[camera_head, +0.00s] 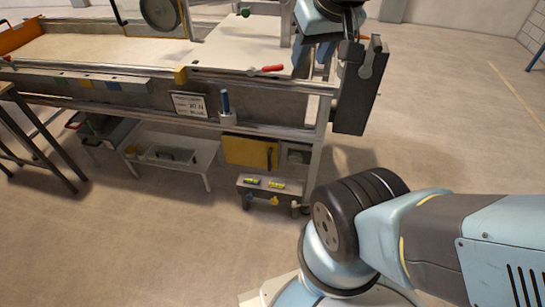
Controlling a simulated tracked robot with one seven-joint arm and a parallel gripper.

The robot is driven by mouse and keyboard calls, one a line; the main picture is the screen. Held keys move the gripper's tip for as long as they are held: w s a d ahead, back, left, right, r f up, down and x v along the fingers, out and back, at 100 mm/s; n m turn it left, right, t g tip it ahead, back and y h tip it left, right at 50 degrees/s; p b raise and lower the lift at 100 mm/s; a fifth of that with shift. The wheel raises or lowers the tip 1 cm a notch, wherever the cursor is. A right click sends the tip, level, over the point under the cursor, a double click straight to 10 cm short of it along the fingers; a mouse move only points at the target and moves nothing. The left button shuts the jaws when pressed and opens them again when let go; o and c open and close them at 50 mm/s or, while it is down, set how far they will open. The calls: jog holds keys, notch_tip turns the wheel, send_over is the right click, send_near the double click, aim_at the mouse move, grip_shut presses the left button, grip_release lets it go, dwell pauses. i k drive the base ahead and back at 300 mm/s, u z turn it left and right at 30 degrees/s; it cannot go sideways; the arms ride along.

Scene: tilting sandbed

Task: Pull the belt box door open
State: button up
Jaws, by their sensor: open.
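My gripper (316,54) is at the top of the view, beside the bench's right end, with its jaws open; its fingertips are partly hard to make out against my wrist and the bench. A tall dark box (354,103) hangs on the bench's right end, close to my gripper, and has a notch in its upper part. A yellow panel (248,152) with a dark edge at its right sits shut-looking below the bench top, well below my gripper. I cannot tell for certain which of the two is the belt box door. My gripper holds nothing that I can see.
The long sandbed bench (150,80) fills the upper left. A red-handled lever (266,69) lies on its front rail, and a blue-handled tool (225,103) stands below. A low white table (170,152) and a wheeled shelf (274,188) stand underneath. The floor at right is clear.

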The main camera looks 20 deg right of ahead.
aim_at(253, 152)
jog(key=k, duration=1.45)
jog(key=z, duration=0.45)
jog(key=i, duration=1.5)
jog(key=u, duration=0.05)
